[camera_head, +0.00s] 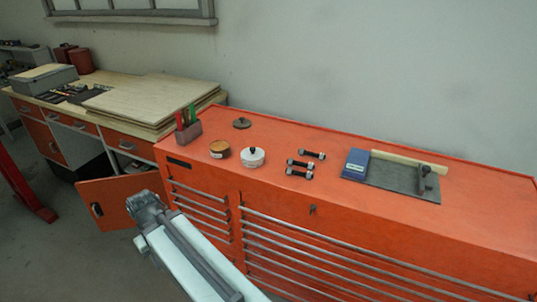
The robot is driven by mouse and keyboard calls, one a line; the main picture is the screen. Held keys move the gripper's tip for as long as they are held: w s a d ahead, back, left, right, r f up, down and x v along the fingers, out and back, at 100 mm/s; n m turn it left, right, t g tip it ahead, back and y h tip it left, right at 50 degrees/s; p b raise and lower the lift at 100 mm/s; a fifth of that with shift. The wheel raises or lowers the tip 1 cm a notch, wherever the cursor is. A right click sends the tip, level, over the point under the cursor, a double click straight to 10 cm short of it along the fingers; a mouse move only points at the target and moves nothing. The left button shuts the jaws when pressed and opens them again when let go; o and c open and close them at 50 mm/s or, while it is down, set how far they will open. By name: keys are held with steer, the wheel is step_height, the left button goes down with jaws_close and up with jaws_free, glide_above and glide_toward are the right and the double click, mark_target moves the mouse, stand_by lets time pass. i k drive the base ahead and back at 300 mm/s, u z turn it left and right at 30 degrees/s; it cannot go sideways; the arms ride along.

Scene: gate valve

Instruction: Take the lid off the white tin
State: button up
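The white tin (253,160) stands upright on the orange tool cabinet (420,215), near its front edge. Its white lid (253,151) with a dark knob sits on top of it. My gripper (142,204) is in front of the cabinet, to the left of and lower in the picture than the tin, well apart from it. The gripper is small and dark in this view, so whether its fingers are open or shut is unclear. I see nothing held in it.
A brown tin (220,151) stands just left of the white tin. A dark knobbed lid (242,123) lies behind them. A pen holder (188,131) is at the left end. Several bolts (300,173) lie to the right. An orange cabinet door (118,200) hangs open near my gripper.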

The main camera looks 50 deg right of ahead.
mark_target(252, 156)
steer(key=u, duration=0.15)
steer(key=i, duration=0.95)
steer(key=z, duration=0.1)
